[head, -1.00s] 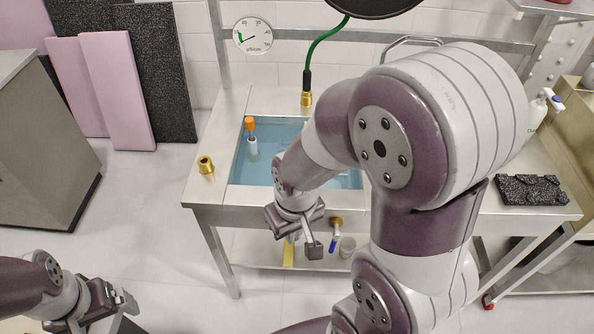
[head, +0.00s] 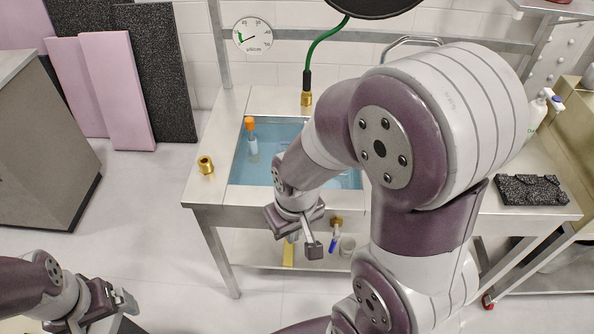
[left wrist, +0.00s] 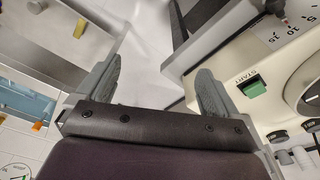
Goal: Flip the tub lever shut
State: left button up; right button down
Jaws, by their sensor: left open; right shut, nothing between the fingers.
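The tub (head: 236,165) is set in a steel bench and holds blue water. Under its front edge is a brass valve (head: 336,222) with a blue-ended lever (head: 334,241) angled downward. My right gripper (head: 304,242) is shut and empty, just left of the lever in the head view; I cannot tell whether they touch. My right arm covers the tub's right part. My left gripper (head: 127,301) is at the lower left, away from the tub; its open, empty fingers show in the left wrist view (left wrist: 160,85).
An orange-capped float (head: 250,140) stands in the tub. A brass fitting (head: 205,165) sits on the bench's left. A cup (head: 347,246) is below the valve. A machine with a green START button (left wrist: 254,88) is close beside my left gripper.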

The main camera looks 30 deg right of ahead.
aim_at(333, 244)
jog(key=j+z, duration=0.1)
jog(key=z, duration=1.45)
